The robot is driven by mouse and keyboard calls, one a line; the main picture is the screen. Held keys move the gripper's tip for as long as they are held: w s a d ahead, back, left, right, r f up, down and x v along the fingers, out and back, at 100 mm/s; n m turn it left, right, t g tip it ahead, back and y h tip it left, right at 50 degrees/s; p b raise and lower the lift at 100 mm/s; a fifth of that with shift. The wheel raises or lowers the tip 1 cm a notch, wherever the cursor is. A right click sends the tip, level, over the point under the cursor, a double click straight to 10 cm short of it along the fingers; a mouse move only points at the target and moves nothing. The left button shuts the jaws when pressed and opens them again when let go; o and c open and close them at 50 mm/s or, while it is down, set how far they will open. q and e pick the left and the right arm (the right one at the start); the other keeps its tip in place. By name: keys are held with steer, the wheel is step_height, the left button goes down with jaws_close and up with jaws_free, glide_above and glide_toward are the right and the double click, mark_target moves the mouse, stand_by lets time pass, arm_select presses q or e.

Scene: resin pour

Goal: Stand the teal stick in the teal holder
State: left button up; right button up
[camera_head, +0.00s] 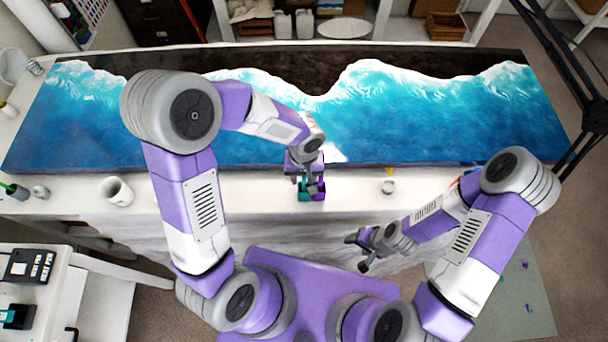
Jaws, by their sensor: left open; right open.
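A small teal block, seemingly the teal holder (303,194), stands near the table's front edge, touching or close beside a purple block (319,195). My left gripper (309,188) is open, pointing down right over these two blocks, and its fingers partly cover them. I cannot make out a teal stick; it may be hidden under the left gripper. My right gripper (363,250) is open and empty, in front of the table edge, below and to the right of the blocks.
A long blue resin panel (430,120) fills most of the white table. A white mug (117,191) and a green-tipped item (14,190) are at the left. The front strip between mug and blocks looks mostly clear.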

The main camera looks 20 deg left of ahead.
arm_select(q)
step_height(320, 180, up, 8)
steer(key=shift+f, duration=0.2)
stand_by(1.2)
